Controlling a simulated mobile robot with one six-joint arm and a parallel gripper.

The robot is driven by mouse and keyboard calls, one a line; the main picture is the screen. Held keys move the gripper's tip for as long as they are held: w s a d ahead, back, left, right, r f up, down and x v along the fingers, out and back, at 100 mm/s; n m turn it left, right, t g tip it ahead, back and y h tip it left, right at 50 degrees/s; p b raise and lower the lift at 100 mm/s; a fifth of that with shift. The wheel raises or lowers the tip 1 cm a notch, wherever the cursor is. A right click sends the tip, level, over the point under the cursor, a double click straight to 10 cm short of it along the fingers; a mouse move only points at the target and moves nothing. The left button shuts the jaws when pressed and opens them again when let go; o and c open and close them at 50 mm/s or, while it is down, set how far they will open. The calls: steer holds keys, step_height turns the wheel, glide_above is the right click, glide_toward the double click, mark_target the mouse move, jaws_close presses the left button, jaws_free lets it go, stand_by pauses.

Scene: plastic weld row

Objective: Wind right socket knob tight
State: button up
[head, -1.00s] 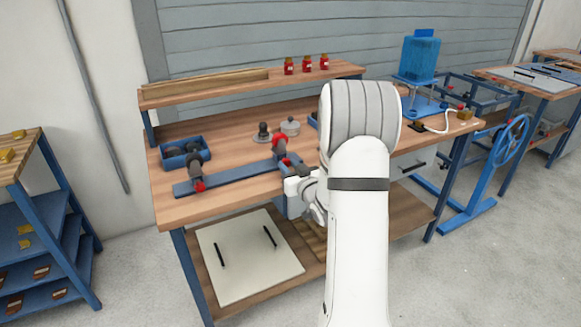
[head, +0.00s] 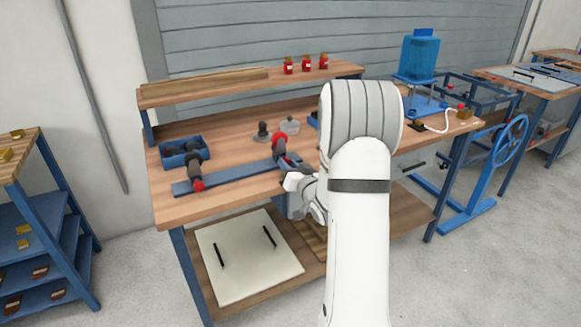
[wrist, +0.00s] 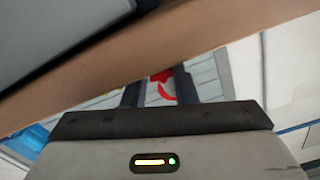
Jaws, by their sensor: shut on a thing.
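The blue fixture rail (head: 235,178) lies along the front of the workbench and carries two dark sockets. The left socket (head: 194,162) has a red knob (head: 198,185) at its front. The right socket (head: 283,153) has a red part (head: 279,140) on top, and its front is mostly hidden by my gripper. My gripper (head: 288,163) is at the right socket, shut on its knob. How tight the knob is cannot be seen.
A blue bin (head: 180,150) with dark parts stands behind the left socket. A small dark part (head: 263,132) and a grey part (head: 289,125) stand behind the rail. Red jars (head: 306,63) stand on the shelf. My arm hides the bench's right middle.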

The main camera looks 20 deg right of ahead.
steer(key=shift+m, duration=1.1)
steer(key=o, duration=1)
